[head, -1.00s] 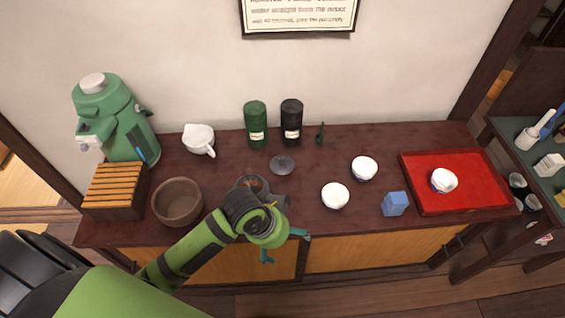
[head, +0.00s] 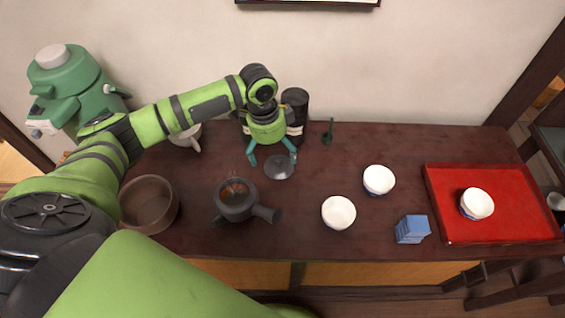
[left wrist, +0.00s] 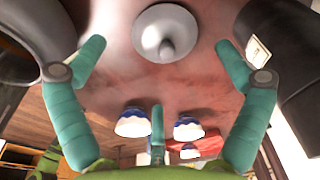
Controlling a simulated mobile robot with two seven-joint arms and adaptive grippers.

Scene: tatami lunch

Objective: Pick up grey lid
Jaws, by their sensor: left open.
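The grey lid (head: 279,167) lies flat on the dark red table, right of and behind the teapot (head: 236,200). In the left wrist view the lid (left wrist: 166,32) shows as a round disc with a knob in its middle. My left gripper (head: 273,161) is open above the lid, its teal fingers spread to either side of it. In the left wrist view the open fingers (left wrist: 160,50) stand apart with the lid between and beyond them, not visibly touching it. My right gripper is in neither view.
A black canister (head: 295,104) stands just behind my left gripper. Two white cups (head: 339,212) (head: 379,180) and a blue box (head: 412,229) are to the right. A red tray (head: 490,225) holds another cup (head: 476,204). A brown bowl (head: 149,204) is at left.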

